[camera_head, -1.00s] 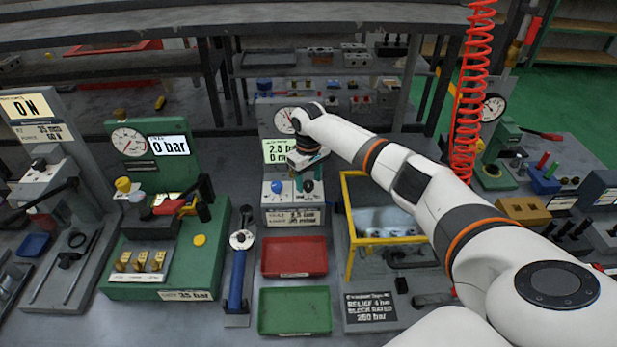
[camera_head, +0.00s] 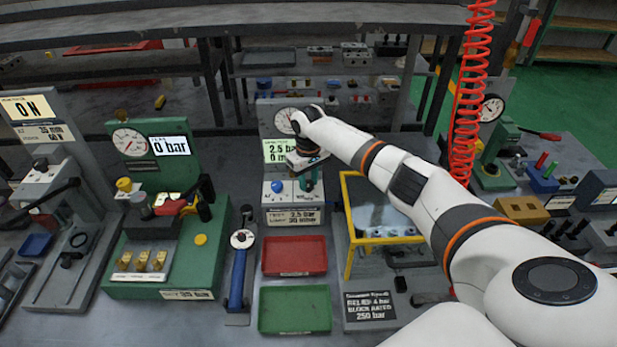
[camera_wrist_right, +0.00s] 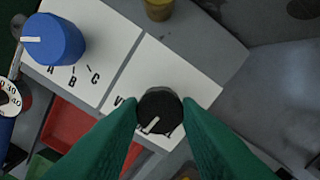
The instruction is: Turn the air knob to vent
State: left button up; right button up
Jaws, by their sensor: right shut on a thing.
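The black air knob (camera_wrist_right: 160,108) sits on a white label plate in the right wrist view, between the green fingers of my right gripper (camera_wrist_right: 160,122). The fingers are shut on its sides. Its white pointer line slants toward the lower left of that view. A letter V shows beside the knob; the rest of the lettering is mostly hidden. In the head view my right gripper (camera_head: 309,178) reaches down onto the right half of the test stand (camera_head: 292,216). A blue knob (camera_head: 277,187), also in the wrist view (camera_wrist_right: 54,39), stands beside it with letters A, B, C. My left gripper is out of view.
A gauge and green display (camera_head: 280,152) stand behind the knobs. A red tray (camera_head: 294,256) and a green tray (camera_head: 294,309) lie in front. A yellow-framed guard (camera_head: 348,255) stands to the right, under my arm.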

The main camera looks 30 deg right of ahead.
aim_at(308, 183)
jog(key=m+p, duration=0.3)
jog(key=shift+a+r+m+p, duration=0.1)
jog(key=shift+r+m+p, duration=0.1)
jog(key=shift+m+p, duration=0.95)
jog(key=shift+m, duration=0.35)
jog(key=shift+f+m+p, duration=0.1)
jog(key=shift+m+p, duration=0.4)
jog(key=shift+m, duration=0.5)
jog(key=o, duration=1)
jog(key=shift+f, duration=0.1)
jog(key=shift+w+r, duration=0.1)
jog(key=shift+r, duration=0.4)
notch_tip(308, 183, up, 11)
jog(key=shift+r+b, duration=0.1)
jog(key=shift+b, duration=0.75)
